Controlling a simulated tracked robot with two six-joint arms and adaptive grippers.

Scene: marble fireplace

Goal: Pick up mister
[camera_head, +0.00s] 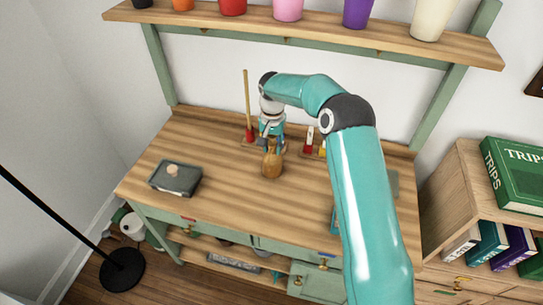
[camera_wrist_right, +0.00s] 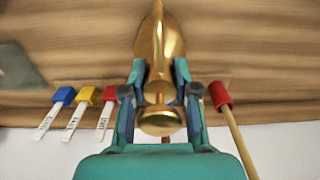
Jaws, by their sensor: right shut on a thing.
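The mister, a brass bottle (camera_head: 272,163), stands on the wooden bench top. It fills the middle of the right wrist view (camera_wrist_right: 165,45), with a round brass knob between my fingers. My right gripper (camera_head: 271,138) is shut on the mister near its top; in the wrist view its two fingers (camera_wrist_right: 160,92) sit on either side of the brass. Whether the mister's base touches the bench is hard to tell. My left gripper is not in view.
A red-ended wooden stick (camera_wrist_right: 220,95) is close beside the gripper. Several colour-topped labels (camera_wrist_right: 85,97) lie on the other side. A grey tray (camera_head: 175,179) sits at the bench's left. A shelf (camera_head: 330,38) with colourful pots is above. The bench front is clear.

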